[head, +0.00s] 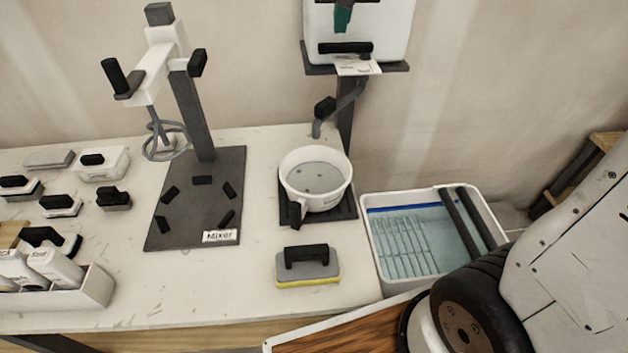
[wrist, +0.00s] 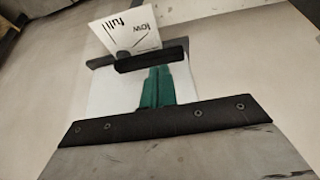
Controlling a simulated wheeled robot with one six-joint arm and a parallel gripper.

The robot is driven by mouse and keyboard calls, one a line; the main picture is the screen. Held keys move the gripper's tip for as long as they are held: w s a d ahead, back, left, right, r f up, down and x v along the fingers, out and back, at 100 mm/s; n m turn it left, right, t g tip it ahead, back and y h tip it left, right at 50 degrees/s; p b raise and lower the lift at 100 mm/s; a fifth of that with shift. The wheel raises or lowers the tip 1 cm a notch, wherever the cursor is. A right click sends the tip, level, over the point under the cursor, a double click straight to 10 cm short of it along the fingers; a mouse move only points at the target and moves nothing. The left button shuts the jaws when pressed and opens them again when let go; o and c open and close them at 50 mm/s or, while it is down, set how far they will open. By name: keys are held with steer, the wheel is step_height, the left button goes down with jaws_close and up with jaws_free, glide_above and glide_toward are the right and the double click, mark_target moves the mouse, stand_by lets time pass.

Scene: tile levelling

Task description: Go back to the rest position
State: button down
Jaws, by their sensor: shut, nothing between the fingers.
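My gripper (wrist: 159,72) shows in the wrist view as teal fingers pressed together with nothing between them, beyond a dark bolted plate. In the head view its teal fingers (head: 342,20) show at the top edge, pointing down in front of a white tank (head: 392,35). The fingers overlap the tank in both views; I cannot tell how wide the gap is. The rest of the gripper is cut off at the top of the head view.
A card (head: 358,67) hangs below the tank. On the bench (head: 130,285) are a mixer stand (head: 190,110), a white bucket (head: 316,178), a sponge float (head: 308,266) and several small tools at left. A water tub (head: 375,255) stands at right, beside my arm.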

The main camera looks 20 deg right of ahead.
steer(key=shift+r, duration=0.2)
stand_by(0.4)
steer(key=s+d+f+n+g, duration=0.1)
steer(key=s+f, duration=0.3)
steer(key=s, duration=1.1)
steer(key=s+d+f+n+g+y, duration=0.1)
steer(key=s+f, duration=0.3)
steer(key=s, duration=1.2)
steer(key=shift+s+g, duration=0.15)
steer(key=shift+g, duration=0.75)
